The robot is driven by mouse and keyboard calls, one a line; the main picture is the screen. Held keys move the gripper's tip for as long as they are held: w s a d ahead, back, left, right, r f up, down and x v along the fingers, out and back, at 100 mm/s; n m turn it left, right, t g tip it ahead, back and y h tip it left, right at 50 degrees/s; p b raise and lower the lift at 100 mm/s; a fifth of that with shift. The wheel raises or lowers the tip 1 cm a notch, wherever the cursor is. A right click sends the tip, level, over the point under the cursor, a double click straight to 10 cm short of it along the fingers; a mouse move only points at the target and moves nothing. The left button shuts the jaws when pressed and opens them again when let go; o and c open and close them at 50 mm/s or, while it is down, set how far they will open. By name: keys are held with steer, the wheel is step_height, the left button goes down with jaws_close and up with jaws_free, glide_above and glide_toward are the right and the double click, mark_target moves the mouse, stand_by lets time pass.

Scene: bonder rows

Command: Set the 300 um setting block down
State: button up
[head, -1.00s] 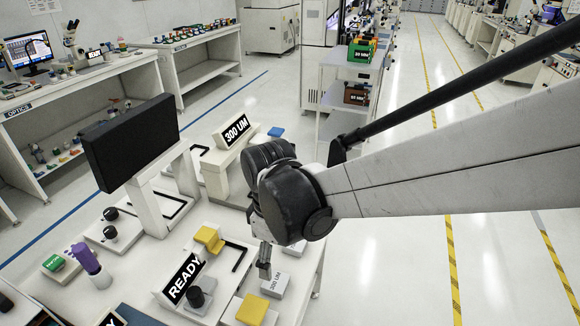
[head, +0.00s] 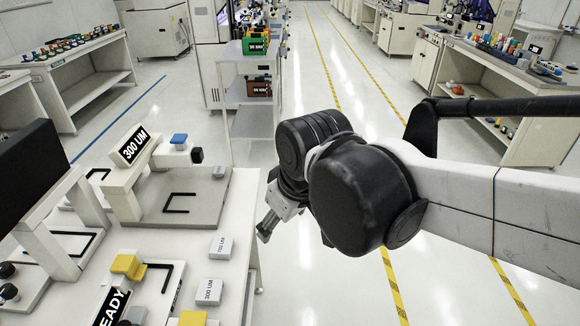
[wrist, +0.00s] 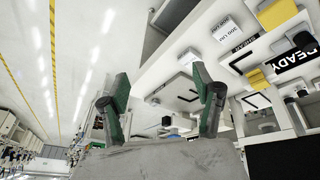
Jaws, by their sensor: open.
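My gripper (head: 267,228) is beyond the bench's right edge, over the aisle and clear of both blocks. In the wrist view its two green-padded fingers (wrist: 162,92) are spread with nothing between them.
A bench-top station with a 300 UM sign (head: 133,146) stands behind the blocks, with a grey plate (head: 205,205) bearing a black U-shaped mark. The READY sign (head: 112,308) and a yellow block (head: 128,266) are at left. A trolley (head: 245,120) stands behind; the aisle is free.

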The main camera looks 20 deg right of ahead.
steer(key=s+d+r+m+t+h, duration=0.1)
steer(key=s+d+m+t, duration=0.2)
steer(key=d, duration=0.5)
steer(key=s+m, duration=0.1)
steer(key=m, duration=0.1)
steer(key=shift+d+m, duration=0.3)
steer(key=shift+d, duration=0.05)
